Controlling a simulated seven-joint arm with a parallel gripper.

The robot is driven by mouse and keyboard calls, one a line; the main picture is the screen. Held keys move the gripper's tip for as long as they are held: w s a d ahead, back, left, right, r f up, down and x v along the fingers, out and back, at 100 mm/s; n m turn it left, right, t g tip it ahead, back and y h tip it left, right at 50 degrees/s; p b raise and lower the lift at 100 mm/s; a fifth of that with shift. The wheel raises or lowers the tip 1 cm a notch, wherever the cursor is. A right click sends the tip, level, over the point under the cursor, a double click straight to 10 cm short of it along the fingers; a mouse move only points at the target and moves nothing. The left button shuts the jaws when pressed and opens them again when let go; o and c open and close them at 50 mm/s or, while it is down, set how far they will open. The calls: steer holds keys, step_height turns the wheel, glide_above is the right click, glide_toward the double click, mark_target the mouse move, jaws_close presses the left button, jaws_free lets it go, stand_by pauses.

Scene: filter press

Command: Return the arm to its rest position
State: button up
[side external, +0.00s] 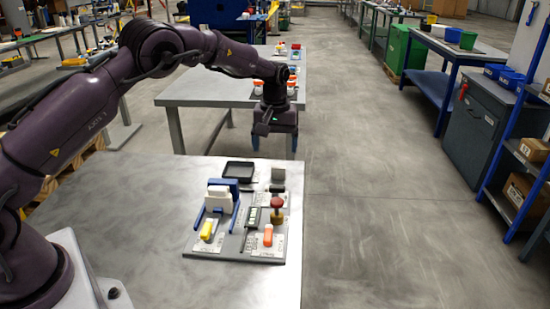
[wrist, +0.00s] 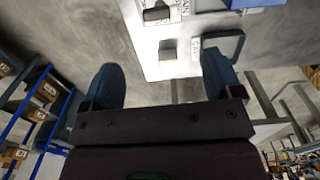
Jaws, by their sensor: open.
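My gripper (side external: 275,144) hangs pointing down at the end of my dark purple arm, high and beyond the work board in the side external view. Its two blue fingers are spread apart with nothing between them. In the wrist view my gripper (wrist: 163,78) also shows both fingers wide apart and empty. The grey work board (side external: 262,254) lies on the metal table, clear of my gripper. It carries a blue frame with a white block (side external: 218,191), a yellow piece (side external: 207,230), a red-topped knob (side external: 277,205) and an orange-and-white piece (side external: 268,236).
A black tray (side external: 239,170) sits at the board's back; it also shows in the wrist view (wrist: 222,42). A small grey block (wrist: 168,50) is near it. A second table (side external: 205,92) with parts stands behind. Open floor (side external: 365,200) lies to the right, before the shelves.

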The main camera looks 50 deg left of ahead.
steer(key=shift+r, duration=0.3)
steer(key=s+d+r+m+t, duration=0.2)
steer(key=s+r, duration=0.4)
steer(key=s, duration=0.5)
steer(key=s+d+r+m+t, duration=0.1)
steer(key=s+d+r+m, duration=0.2)
steer(key=s+r, duration=0.3)
steer(key=s+d+r+m+t, duration=0.2)
steer(key=s+r, duration=0.4)
steer(key=s, duration=1.1)
steer(key=shift+d+r+m+t, duration=0.15)
steer(key=shift+d+m+t, duration=0.25)
steer(key=shift+m, duration=0.7)
steer(key=shift+d, duration=0.1)
